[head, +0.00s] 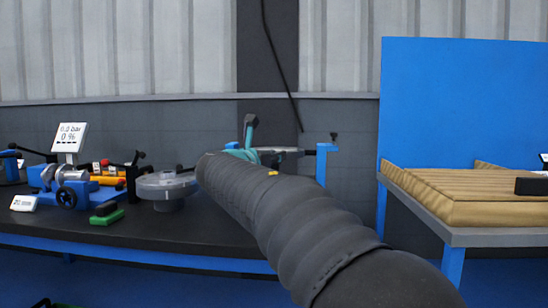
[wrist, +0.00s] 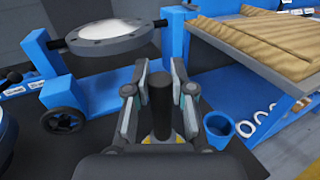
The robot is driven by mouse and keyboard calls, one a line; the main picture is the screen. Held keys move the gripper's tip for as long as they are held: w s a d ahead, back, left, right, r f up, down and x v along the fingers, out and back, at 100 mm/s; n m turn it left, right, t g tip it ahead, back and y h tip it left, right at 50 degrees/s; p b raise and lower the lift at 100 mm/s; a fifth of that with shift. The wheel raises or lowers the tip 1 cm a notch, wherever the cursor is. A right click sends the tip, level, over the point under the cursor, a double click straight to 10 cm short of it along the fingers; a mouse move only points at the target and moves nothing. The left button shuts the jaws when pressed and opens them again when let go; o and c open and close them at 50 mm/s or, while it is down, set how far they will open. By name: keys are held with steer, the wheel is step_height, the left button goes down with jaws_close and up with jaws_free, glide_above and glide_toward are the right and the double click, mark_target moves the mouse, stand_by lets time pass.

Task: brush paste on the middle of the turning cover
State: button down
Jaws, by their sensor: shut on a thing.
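In the wrist view, my gripper (wrist: 162,75) is shut on a dark upright cylinder (wrist: 160,95), which looks like the handle of the brush. The brush's bristles and any paste are hidden. The round grey cover (wrist: 108,38) with bolt holes around its rim sits in a blue stand, ahead and to the left of my gripper. It is apart from the fingers. In the head view, the cover (head: 290,151) shows as a thin edge, mostly hidden behind my gripper (head: 250,135) and arm.
A blue cup (wrist: 218,130) stands low at the right of my gripper. A table with a ribbed tan top (head: 460,195) and a blue back panel (head: 460,100) is at the right.

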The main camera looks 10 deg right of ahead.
steer(key=shift+f+b, duration=0.35)
steer(key=shift+f, duration=0.2)
stand_by(1.1)
steer(key=shift+r+p, duration=3.25)
steer(key=shift+r, duration=0.3)
